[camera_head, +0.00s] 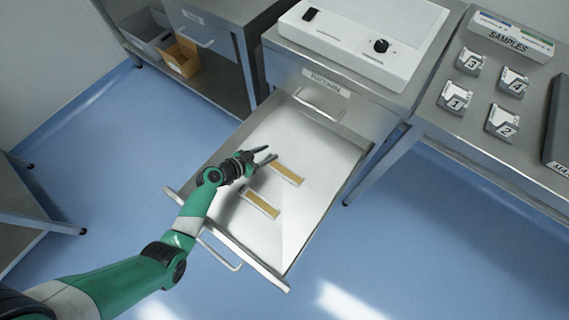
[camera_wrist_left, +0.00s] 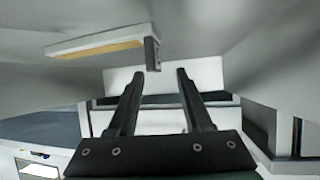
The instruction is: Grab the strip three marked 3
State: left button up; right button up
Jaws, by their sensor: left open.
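A grey block marked 3 (camera_head: 469,62) stands on the right-hand bench, in the back left of a group with blocks marked 1 (camera_head: 455,97), 2 (camera_head: 502,122) and 4 (camera_head: 512,82). Two tan strips with pale edges lie in the open drawer, a farther one (camera_head: 287,172) and a nearer one (camera_head: 261,204); I cannot read a number on either. My left gripper (camera_head: 266,155) is open and empty over the drawer, close to the farther strip. In the left wrist view, one tan strip (camera_wrist_left: 95,47) shows beyond the open left gripper (camera_wrist_left: 160,73), up and left.
The drawer (camera_head: 315,205) is pulled out below a white machine (camera_head: 365,40). A SAMPLES box (camera_head: 508,40) stands behind the numbered blocks, and a dark tray (camera_head: 560,135) lies to their right. Grey and tan bins (camera_head: 182,58) sit on a low shelf at upper left.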

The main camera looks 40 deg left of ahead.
pick_arm(q)
jog(key=shift+w+f, duration=0.3)
jog(key=shift+w, duration=0.15)
grip_shut()
dwell(1.1)
